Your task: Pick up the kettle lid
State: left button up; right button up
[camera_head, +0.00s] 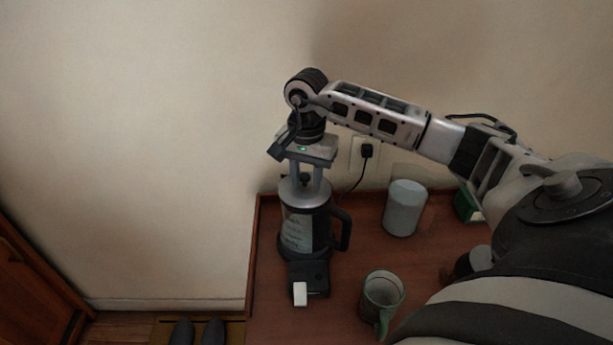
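The kettle (298,230) stands upright on the brown table, with a dark handle on its right side. Its silver lid (304,193) sits on top and has a small dark knob (305,180). My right gripper (305,178) points down from above, directly over the lid. Its two fingers are apart, one on each side of the knob, with gaps visible between knob and fingers. Whether the fingertips touch the lid's top cannot be told. My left gripper is not in view.
A green-tinted mug (382,300) stands at the front of the table (345,270). A white canister (404,208) stands right of the kettle. A dark block with a white part (300,293) is in front of it. A plug and cord (366,153) are on the wall behind.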

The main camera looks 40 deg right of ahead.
jog(key=shift+s+f, duration=0.1)
jog(key=shift+f, duration=0.2)
grip_shut()
